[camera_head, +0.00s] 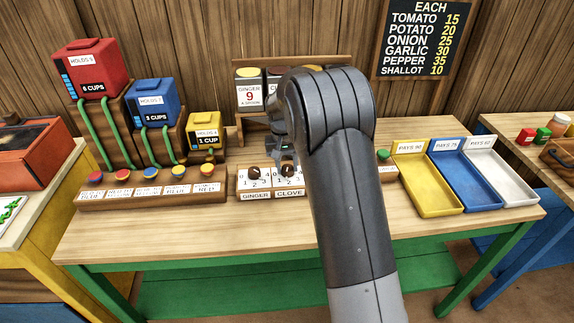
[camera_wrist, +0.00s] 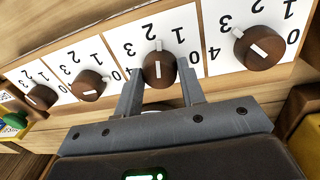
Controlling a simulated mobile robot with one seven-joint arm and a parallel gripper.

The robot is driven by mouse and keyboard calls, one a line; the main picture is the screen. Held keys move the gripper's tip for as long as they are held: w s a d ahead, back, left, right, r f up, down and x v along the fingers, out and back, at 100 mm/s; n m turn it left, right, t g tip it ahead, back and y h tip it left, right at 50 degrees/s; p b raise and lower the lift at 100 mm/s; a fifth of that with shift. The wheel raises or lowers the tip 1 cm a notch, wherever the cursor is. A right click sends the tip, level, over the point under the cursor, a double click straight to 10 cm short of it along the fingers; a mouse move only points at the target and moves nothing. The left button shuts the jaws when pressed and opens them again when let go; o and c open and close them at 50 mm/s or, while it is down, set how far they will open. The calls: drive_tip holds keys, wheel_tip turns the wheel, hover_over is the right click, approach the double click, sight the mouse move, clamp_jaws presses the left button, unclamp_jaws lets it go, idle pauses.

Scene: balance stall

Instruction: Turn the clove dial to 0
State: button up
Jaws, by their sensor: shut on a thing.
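The clove dial (camera_wrist: 158,66) is a round brown knob with a white line on a numbered white face. In the wrist view the face appears upside down, and the line points up, roughly toward the 2. My gripper (camera_wrist: 159,73) is shut on this knob, one finger on each side. In the head view the knob (camera_head: 288,170) sits above the CLOVE label (camera_head: 289,194), with my gripper just above it. My arm hides the dials to its right there.
The ginger dial (camera_head: 255,173) stands close beside it, and further dials (camera_wrist: 90,85) follow in the row. Coloured buttons (camera_head: 207,170) line the left. Yellow (camera_head: 428,208), blue and white trays stand at the right. The table's front strip is clear.

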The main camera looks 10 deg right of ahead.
sight(286, 165)
drive_tip(key=m, duration=0.7)
drive_tip(key=shift+g, duration=0.3)
drive_tip(key=m, duration=0.4)
drive_tip(key=shift+w+m+y, duration=0.1)
drive_tip(key=shift+m+y, duration=0.2)
drive_tip(key=shift+m, duration=1.9)
drive_tip(key=o, duration=1)
drive_tip(key=r, duration=0.7)
drive_tip(key=w+r, duration=0.1)
drive_tip(key=r, duration=0.2)
drive_tip(key=shift+r, duration=0.4)
drive_tip(key=shift+s, duration=0.1)
